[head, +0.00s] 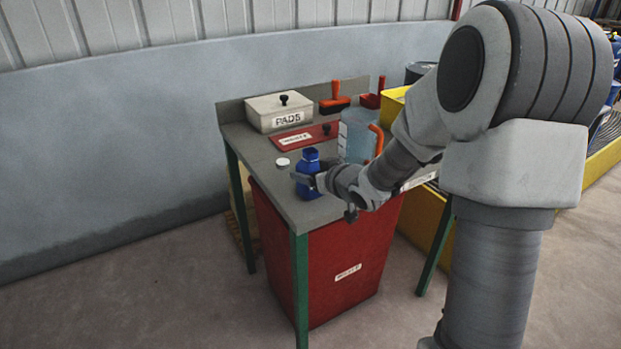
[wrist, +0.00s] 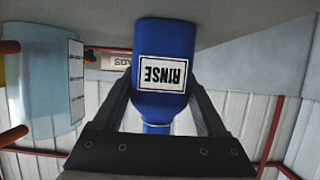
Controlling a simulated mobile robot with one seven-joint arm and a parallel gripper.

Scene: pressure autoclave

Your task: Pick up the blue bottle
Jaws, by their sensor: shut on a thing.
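The blue bottle (head: 308,175) stands upright near the left front corner of the grey table (head: 290,200). In the wrist view the bottle (wrist: 165,40) appears upside down, with a white label reading RINSE. My gripper (head: 311,182) reaches it from the right. Its two fingers lie on either side of the bottle and are shut on it, as the wrist view shows at the gripper (wrist: 160,108). I cannot tell whether the bottle's base touches the table.
A clear jug (head: 356,137) with an orange handle stands right behind the bottle. A white lid (head: 283,162) lies to its left. A red labelled plate (head: 296,138), a PADS box (head: 279,112) and red-orange tools (head: 335,104) are farther back. A red bin (head: 340,250) is below.

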